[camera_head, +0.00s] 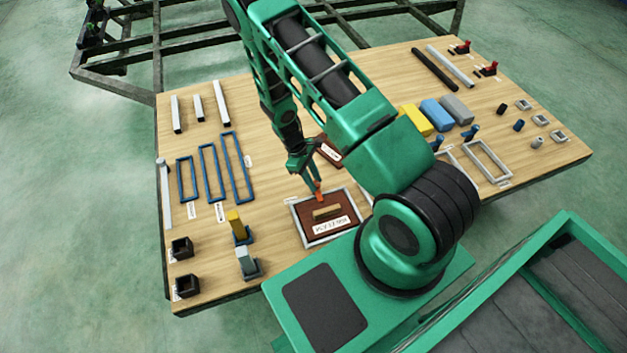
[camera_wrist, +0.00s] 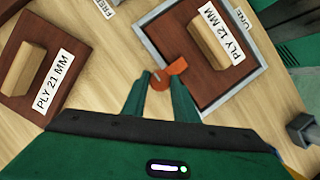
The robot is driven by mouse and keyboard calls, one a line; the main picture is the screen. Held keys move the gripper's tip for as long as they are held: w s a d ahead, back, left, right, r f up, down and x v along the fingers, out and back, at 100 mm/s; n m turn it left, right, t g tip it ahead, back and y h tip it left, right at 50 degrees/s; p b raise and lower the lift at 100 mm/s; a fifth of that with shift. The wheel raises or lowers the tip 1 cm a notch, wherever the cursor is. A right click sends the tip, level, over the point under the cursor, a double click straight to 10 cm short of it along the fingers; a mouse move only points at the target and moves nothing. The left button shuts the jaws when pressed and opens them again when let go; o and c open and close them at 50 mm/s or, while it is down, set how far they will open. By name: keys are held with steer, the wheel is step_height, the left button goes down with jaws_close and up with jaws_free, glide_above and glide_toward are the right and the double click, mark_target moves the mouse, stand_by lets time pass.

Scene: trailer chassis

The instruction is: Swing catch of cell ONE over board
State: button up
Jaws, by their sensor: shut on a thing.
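Cell ONE is a grey square frame (camera_head: 351,193) near the table's front edge; its rim (camera_wrist: 256,70) and ONE label show in the wrist view. A dark brown board (camera_head: 302,210) with a wooden grip block and a PLY 12 MM label (camera_wrist: 223,65) lies inside it. The orange catch (camera_wrist: 177,67) is at the frame's side; it also shows in the head view (camera_head: 319,197). Its outer end is between my fingers, and its tip crosses the rim and appears to reach the board's edge. My gripper (camera_wrist: 159,84) is shut on the catch.
A second brown board labelled PLY 21 MM (camera_wrist: 57,57) lies close by, beside a FREE label. Blue frames (camera_head: 208,173), upright yellow and grey blocks in stands (camera_head: 238,228) and black boxes (camera_head: 182,248) are to the left. Coloured blocks (camera_head: 436,114) and another grey frame stand right.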

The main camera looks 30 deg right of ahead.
steer(key=o, duration=1)
steer(key=v, duration=1)
steer(key=shift+w+r, duration=0.2)
steer(key=shift+r, duration=0.15)
